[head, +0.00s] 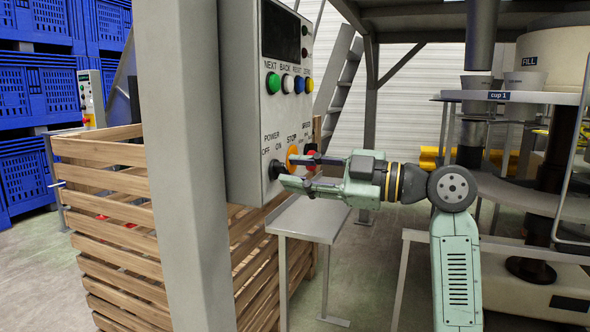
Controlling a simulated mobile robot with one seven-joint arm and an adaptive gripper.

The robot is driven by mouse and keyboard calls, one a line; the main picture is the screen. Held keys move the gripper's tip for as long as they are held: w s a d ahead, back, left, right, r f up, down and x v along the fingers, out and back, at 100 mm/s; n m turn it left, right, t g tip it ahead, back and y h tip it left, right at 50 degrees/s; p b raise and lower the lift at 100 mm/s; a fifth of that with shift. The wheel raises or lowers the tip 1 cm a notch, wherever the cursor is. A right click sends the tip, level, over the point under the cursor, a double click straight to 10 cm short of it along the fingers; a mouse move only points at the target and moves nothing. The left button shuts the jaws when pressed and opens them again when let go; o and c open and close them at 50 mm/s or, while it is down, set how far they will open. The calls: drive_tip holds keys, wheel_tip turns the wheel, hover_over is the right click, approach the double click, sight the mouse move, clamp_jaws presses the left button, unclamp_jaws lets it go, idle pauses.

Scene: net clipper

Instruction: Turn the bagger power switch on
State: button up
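The control box (239,95) is a light grey panel in the middle of the head view. Its black power switch (276,169) sits low on the face under the labels POWER, OFF and ON. My gripper (290,170) is at the lower part of the panel, coming from the right. Its two fingers are spread apart, one higher beside the orange stop button (292,157) and one lower by the power switch. The near fingertip overlaps the switch's lower edge; I cannot tell whether they touch. I cannot make out the switch's position.
A grey post (187,160) stands left of the panel. A wooden slatted crate (115,215) is behind it. A small grey table (312,218) is below my gripper. Green, white, blue and yellow buttons sit higher on the panel. A machine with round platforms stands at right.

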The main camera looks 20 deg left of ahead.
drive_tip(key=shift+a, duration=0.65)
clamp_jaws()
